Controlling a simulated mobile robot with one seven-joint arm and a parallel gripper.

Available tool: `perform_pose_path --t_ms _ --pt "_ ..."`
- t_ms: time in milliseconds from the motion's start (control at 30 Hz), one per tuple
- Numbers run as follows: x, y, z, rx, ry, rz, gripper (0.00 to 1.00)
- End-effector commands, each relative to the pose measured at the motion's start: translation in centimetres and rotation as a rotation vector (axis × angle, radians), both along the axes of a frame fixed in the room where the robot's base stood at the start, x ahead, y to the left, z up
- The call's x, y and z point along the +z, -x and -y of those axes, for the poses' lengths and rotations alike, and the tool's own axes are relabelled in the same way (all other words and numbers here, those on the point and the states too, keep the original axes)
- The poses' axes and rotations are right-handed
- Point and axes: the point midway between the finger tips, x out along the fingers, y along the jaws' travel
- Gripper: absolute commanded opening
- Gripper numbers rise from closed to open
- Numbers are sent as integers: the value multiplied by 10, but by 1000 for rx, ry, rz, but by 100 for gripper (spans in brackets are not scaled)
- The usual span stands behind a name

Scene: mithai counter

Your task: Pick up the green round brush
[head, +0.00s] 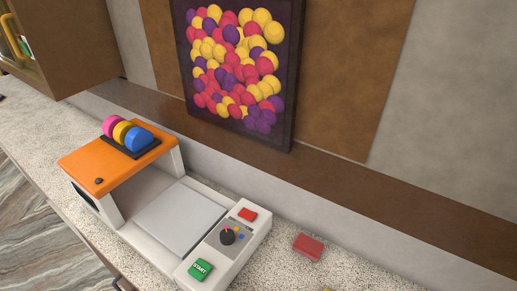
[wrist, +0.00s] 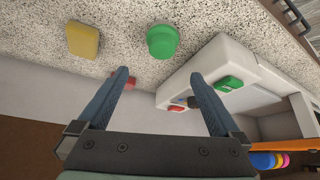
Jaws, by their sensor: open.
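The green round brush (wrist: 162,41) shows in the wrist view as a short green cylinder on the speckled counter, near the top middle. It lies between a yellow block and the white machine, apart from both. My gripper (wrist: 160,77) is open and empty, its two dark fingers pointing toward the counter. The brush shows beyond the fingertips, roughly in line with the gap between them, and no finger touches it. In the head view I see neither the brush nor my gripper.
A yellow block (wrist: 83,41) lies left of the brush. A red block (head: 308,246) sits on the counter near the wall; a finger partly covers it in the wrist view. The white machine (head: 233,251) has a green START button (head: 200,269). A framed picture (head: 238,65) hangs behind.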

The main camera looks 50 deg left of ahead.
Motion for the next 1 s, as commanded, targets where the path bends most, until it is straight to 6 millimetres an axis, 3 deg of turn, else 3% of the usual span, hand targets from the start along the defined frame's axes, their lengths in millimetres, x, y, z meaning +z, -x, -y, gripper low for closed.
perform_pose_path --t_ms 100,433,1000 --pt "-15 5 -1 8 19 -27 100" --pt "-59 -18 -17 7 15 -22 100" --pt "-92 -44 -33 7 13 -19 100"
